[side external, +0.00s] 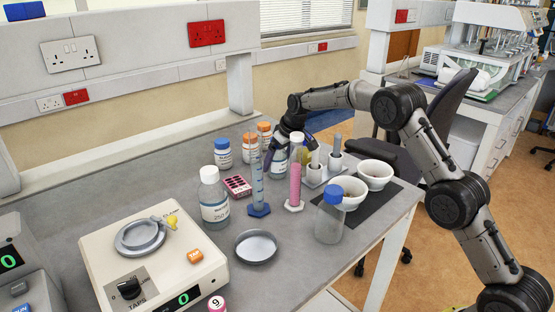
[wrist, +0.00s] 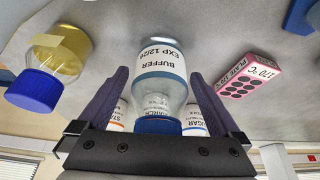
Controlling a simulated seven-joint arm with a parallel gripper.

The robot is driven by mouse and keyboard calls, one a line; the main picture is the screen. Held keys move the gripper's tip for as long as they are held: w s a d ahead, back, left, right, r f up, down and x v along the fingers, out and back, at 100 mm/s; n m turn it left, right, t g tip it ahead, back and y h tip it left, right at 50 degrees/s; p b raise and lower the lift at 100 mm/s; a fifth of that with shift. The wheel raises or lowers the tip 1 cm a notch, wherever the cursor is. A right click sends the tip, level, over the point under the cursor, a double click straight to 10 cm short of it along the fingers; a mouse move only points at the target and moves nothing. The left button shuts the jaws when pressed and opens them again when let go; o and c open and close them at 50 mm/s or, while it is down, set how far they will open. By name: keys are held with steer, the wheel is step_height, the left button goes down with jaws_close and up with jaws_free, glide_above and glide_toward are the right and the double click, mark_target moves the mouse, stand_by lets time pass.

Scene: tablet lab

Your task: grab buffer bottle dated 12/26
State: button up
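The buffer bottle (wrist: 160,65) is clear with a white label reading "BUFFER EXP 12/26" and a blue cap. In the wrist view it stands between the two fingers of my gripper (wrist: 159,75), with a narrow gap visible on each side. My gripper is open. In the side view my gripper (side external: 276,152) is down at the bottle (side external: 279,160), behind the blue and pink cylinders, and hides its cap. The bottle rests on the bench.
A blue cylinder (side external: 257,185) and a pink cylinder (side external: 295,185) stand close in front. Blue-capped (side external: 222,154) and orange-capped (side external: 250,147) bottles stand to the left. A yellow-liquid bottle (wrist: 62,50) and a pink plate (wrist: 248,75) flank the gripper.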

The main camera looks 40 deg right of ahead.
jaws_close()
steer(key=shift+r, duration=0.15)
steer(key=shift+r, duration=0.1)
